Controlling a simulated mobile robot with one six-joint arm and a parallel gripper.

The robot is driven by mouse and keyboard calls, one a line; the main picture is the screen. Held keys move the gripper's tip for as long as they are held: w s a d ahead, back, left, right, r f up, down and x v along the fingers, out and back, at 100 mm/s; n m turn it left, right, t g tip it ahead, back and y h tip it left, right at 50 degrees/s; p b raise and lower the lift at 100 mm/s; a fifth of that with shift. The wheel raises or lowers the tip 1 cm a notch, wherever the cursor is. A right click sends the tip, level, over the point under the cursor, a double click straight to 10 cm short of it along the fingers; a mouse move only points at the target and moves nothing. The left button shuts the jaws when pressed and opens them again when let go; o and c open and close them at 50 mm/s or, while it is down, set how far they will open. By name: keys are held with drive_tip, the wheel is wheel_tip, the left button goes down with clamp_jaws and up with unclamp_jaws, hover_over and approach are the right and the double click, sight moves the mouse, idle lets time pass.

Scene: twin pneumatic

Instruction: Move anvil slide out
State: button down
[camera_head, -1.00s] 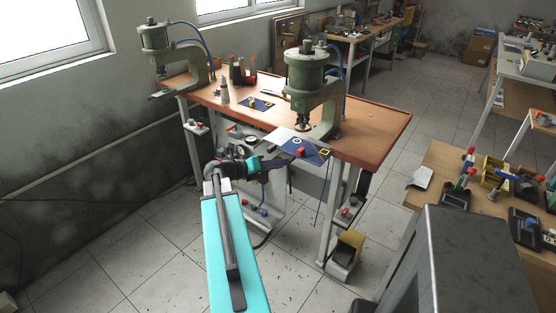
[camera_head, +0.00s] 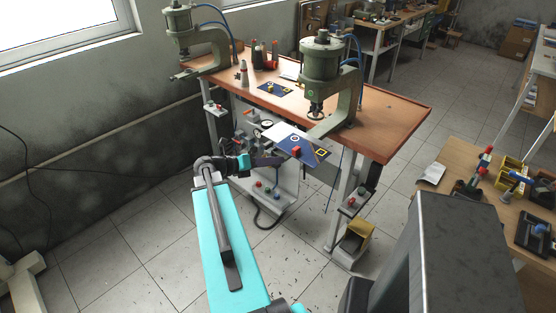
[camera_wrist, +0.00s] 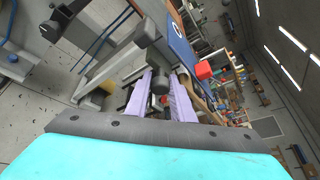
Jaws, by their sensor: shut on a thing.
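The anvil slide, a pale plate (camera_head: 276,132) bearing a blue mat (camera_head: 314,150), juts out past the bench's front edge below the right green press (camera_head: 322,65). A red block sits on the mat (camera_head: 296,151), which also has a ring and a yellow square mark. My gripper (camera_head: 278,160) is at the slide's front, below the plate. In the wrist view the purple fingers (camera_wrist: 161,98) are shut around a dark round knob (camera_wrist: 159,83). The red block (camera_wrist: 204,70) and blue mat show just right of them. How the knob joins the slide is partly hidden.
A second green press (camera_head: 196,40) stands at the bench's left end, with a blue mat (camera_head: 274,88) beside it. The wooden bench (camera_head: 385,115) has bare room at right. A side table stands right.

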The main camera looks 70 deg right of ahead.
idle(0.3)
drive_tip(key=c, duration=1.5)
unclamp_jaws()
drive_tip(key=shift+c, duration=0.2)
drive_tip(key=shift+w, duration=0.1)
drive_tip(key=b+v, duration=0.3)
drive_tip(key=v, duration=1.1)
drive_tip(key=shift+f, duration=0.1)
